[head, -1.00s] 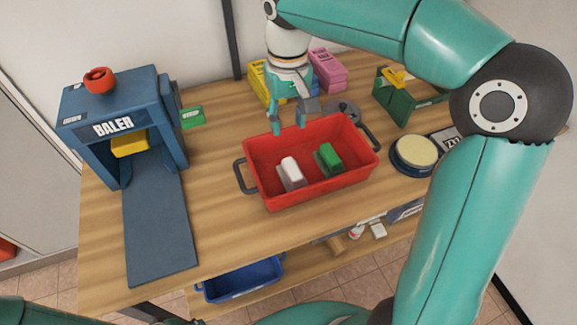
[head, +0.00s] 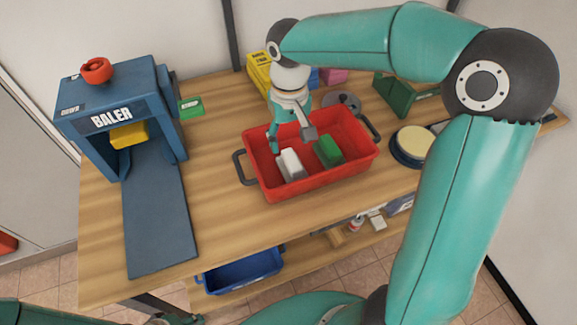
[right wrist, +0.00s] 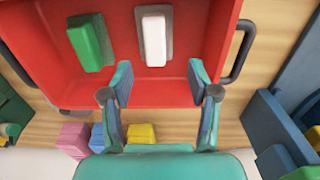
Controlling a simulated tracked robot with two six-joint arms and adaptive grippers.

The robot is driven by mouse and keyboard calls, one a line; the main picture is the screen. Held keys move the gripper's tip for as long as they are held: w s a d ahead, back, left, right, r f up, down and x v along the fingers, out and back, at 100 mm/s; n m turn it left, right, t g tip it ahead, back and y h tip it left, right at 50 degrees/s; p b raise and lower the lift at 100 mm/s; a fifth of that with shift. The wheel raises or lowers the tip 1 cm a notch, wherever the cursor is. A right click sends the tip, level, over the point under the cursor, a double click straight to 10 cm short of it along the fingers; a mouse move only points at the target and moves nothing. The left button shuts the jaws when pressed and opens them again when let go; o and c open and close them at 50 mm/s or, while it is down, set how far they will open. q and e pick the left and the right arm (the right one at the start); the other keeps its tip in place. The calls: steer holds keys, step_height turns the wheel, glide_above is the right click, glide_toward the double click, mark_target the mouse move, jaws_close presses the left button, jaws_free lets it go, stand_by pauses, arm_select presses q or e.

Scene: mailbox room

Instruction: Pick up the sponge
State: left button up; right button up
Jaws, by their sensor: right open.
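A white block (head: 290,162) and a green block (head: 328,150), each on a grey base, lie side by side in a red tray (head: 266,195). I cannot tell for sure which is the sponge. My right gripper (head: 291,142) points down over the tray, just behind and above the white block. In the right wrist view its open, empty fingers (right wrist: 160,82) are apart, and the white block (right wrist: 154,38) lies just beyond the gap between them. The green block (right wrist: 90,42) is to the left there. My left gripper does not show.
A blue baler (head: 115,115) with a dark ramp stands left on the wooden table (head: 215,225). Yellow and pink boxes, a grey disc and a green bin (head: 400,100) stand behind the tray. A round cream-topped device (head: 414,143) is at right. A blue bin (head: 240,272) is below.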

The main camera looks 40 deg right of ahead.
mark_target(292, 158)
step_height(292, 158, down, 3)
steer(key=shift+f, duration=0.15)
steer(key=shift+d+f+p, duration=0.2)
steer(key=shift+f, duration=1.15)
steer(key=shift+d+f+p, duration=0.2)
steer(key=shift+f, duration=1.1)
jaws_close()
steer(key=shift+r, duration=0.15)
step_height(292, 158, up, 20)
